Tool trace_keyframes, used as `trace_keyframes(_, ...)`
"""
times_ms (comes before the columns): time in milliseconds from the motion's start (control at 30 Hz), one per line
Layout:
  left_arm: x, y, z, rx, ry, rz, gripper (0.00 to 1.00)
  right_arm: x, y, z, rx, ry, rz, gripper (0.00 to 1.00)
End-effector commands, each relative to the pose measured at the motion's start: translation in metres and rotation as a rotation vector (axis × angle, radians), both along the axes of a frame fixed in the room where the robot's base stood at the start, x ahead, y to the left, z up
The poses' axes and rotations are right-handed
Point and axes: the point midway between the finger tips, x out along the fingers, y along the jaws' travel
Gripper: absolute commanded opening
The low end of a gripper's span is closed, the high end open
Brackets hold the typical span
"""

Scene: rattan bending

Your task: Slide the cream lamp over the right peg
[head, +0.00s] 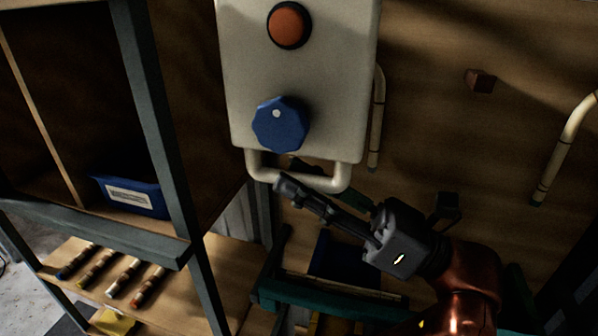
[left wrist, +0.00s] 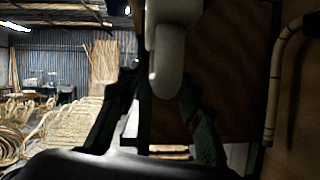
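A cream box-like body (head: 325,90) with a red button, a blue knob and a tubular handle (head: 325,184) fills the upper middle of the head view; I take it for the cream lamp. My left gripper (head: 288,174) is at its handle, one finger in front and one partly hidden behind. In the left wrist view the cream handle (left wrist: 166,65) lies between the spread fingers, with a gap at the left finger; contact is unclear. A short brown peg (head: 481,81) sticks out of the wooden board to the right, bare. My right gripper is not in view.
Curved cream canes (head: 570,140) stand against the board right of the lamp and at far right. A grey-framed shelf (head: 160,120) with a blue bin (head: 131,196) stands left. Several banded sticks lie on the lower shelf (head: 185,297). The board around the brown peg is clear.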

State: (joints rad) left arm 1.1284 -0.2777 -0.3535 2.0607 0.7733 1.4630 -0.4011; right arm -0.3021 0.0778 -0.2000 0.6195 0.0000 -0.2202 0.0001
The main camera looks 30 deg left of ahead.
Motion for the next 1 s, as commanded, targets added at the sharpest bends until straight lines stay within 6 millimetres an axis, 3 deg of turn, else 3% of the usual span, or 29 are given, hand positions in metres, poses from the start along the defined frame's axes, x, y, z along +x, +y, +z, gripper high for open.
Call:
trace_keyframes(367,-0.0011,0.0057,0.0021,0.001,0.001,0.001,0.32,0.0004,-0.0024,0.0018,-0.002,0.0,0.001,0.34)
trace_keyframes(833,-0.0012,0.0055,0.0022,0.001,0.0,0.001,0.0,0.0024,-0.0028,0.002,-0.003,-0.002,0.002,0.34)
trace_keyframes(1000,-0.0011,0.0053,0.0023,0.001,0.0,0.001,0.0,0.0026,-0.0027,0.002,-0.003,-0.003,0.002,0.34)
